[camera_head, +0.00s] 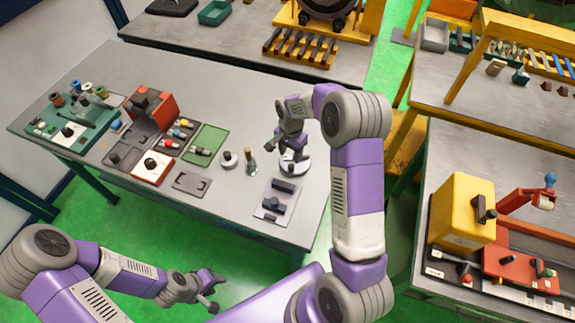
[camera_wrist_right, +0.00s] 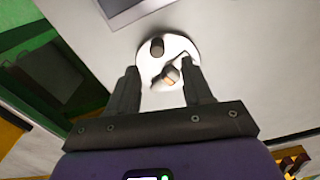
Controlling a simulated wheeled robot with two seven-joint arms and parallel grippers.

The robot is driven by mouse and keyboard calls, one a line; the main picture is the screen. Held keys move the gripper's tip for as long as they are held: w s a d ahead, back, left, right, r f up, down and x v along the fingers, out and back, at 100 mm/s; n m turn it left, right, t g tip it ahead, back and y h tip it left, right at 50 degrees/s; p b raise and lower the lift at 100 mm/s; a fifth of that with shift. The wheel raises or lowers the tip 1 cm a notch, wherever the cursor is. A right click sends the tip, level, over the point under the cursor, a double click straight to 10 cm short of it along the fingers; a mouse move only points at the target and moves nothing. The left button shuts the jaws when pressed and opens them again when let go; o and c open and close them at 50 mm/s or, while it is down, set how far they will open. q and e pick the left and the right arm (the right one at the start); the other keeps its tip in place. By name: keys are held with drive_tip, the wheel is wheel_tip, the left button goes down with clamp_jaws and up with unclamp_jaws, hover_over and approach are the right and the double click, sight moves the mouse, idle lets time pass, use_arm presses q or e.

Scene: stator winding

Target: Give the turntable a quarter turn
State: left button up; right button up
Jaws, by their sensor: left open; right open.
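The turntable is a small white disc (camera_head: 299,168) on the grey table, partly hidden under my right gripper (camera_head: 288,146). In the right wrist view, the disc (camera_wrist_right: 151,69) carries a dark upright knob (camera_wrist_right: 157,47) near its rim and a lighter-topped post (camera_wrist_right: 170,76) near its middle. My right gripper (camera_wrist_right: 163,90) points down over the disc. Its fingers are open, one on each side of the post, with gaps visible; I cannot tell whether they touch it. My left gripper (camera_head: 213,292) is open and empty, low in front of the table, away from the turntable.
A metal plate with dark blocks (camera_head: 268,216) lies in front of the turntable. A bottle-like item (camera_head: 251,166) and a small round part (camera_head: 228,159) stand to its left. A green mat (camera_head: 207,143) and a red machine (camera_head: 153,105) are farther left. Bare table lies behind.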

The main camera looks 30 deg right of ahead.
sight(292, 166)
drive_tip(key=shift+s+f, duration=0.15)
drive_tip(key=shift+f, duration=1.65)
drive_tip(key=shift+s+f, duration=0.1)
drive_tip(key=shift+f, duration=1.65)
clamp_jaws()
drive_tip(key=shift+s, duration=0.1)
